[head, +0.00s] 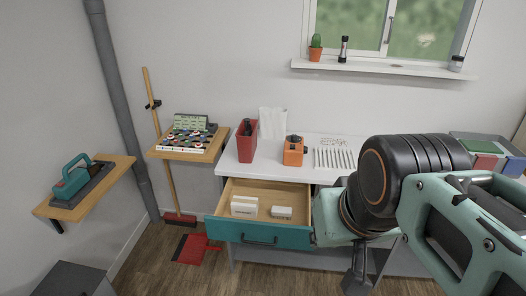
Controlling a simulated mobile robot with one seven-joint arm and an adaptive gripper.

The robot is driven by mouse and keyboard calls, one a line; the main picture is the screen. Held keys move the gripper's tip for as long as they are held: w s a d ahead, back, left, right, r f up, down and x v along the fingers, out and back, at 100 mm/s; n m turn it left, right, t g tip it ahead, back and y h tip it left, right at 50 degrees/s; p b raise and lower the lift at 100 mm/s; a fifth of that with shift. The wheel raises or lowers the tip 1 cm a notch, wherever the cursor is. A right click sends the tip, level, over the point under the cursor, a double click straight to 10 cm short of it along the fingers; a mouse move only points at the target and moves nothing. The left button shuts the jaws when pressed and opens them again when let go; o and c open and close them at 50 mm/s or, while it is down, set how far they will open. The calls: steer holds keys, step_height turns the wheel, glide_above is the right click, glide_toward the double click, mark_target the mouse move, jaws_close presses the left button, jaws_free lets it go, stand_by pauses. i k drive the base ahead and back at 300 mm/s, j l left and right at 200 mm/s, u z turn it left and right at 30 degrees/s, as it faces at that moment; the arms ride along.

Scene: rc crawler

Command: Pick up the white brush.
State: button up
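The teal-fronted drawer (260,233) under the white counter is pulled open. Inside it lies a small low white item (281,212) with a greyish lower part, which looks like the white brush. To its left in the drawer is a larger white block-like item (244,207); its details are too small to tell. My gripper (358,286) points down, in front of the cabinet and to the right of the drawer, apart from both white items. Its dark fingers are partly cut off by the bottom edge, and their opening does not show clearly.
The white counter (230,158) holds a red container (247,141) and an orange item (293,151). Wooden shelves (83,205) are at left. Space above the drawer is clear.

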mark_target(277, 212)
steer(key=l+u, duration=0.1)
steer(key=l+z, duration=0.1)
steer(key=z, duration=1.55)
steer(key=u, duration=1.65)
steer(key=i+j+z, duration=0.15)
steer(key=i, duration=0.3)
steer(key=i+j+z, duration=0.2)
steer(key=i+j, duration=0.1)
steer(key=i, duration=0.1)
